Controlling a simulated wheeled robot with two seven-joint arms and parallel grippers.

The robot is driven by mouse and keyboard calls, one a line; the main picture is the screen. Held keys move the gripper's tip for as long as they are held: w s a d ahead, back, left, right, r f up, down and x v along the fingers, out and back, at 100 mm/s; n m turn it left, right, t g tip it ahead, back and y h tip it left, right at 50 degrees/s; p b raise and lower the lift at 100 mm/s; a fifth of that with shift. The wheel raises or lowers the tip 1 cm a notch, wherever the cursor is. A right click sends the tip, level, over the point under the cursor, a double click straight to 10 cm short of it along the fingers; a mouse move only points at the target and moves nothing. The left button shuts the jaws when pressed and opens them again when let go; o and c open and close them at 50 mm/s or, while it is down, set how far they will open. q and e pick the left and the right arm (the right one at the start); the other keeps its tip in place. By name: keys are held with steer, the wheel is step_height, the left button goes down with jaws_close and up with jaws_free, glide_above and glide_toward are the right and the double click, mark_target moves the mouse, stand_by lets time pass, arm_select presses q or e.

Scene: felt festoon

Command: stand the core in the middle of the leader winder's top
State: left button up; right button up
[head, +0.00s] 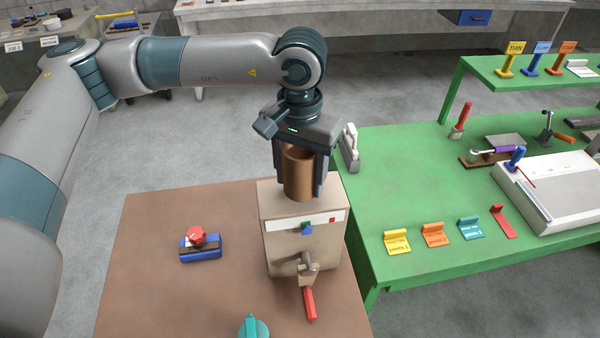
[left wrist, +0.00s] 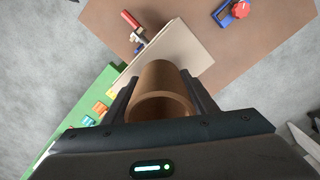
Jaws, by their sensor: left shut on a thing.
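The core, a brown hollow cylinder (head: 299,173), stands upright between the fingers of my left gripper (head: 300,180), which is shut on it. The leader winder, a beige box (head: 290,238) with a red-handled crank at its front, is directly below. In the head view the core's lower end overlaps the winder's top; whether it touches cannot be told. In the left wrist view the core (left wrist: 163,85) sits between both fingers, with the winder's top (left wrist: 180,50) beyond it. My right gripper is not in view.
The winder is on a brown table (head: 150,230) with a blue block with a red knob (head: 198,244) to its left and a teal object (head: 253,327) in front. A green table (head: 400,190) with coloured tags and a white machine (head: 555,190) stands at right.

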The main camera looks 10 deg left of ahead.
arm_select(q)
steer(key=shift+f, duration=0.5)
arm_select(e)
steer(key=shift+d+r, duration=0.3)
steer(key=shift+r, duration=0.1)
arm_select(q)
steer(key=shift+f, duration=0.2)
steer(key=o, duration=1.1)
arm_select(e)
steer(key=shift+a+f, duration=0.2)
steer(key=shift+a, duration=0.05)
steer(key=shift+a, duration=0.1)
arm_select(q)
steer(key=shift+r, duration=0.1)
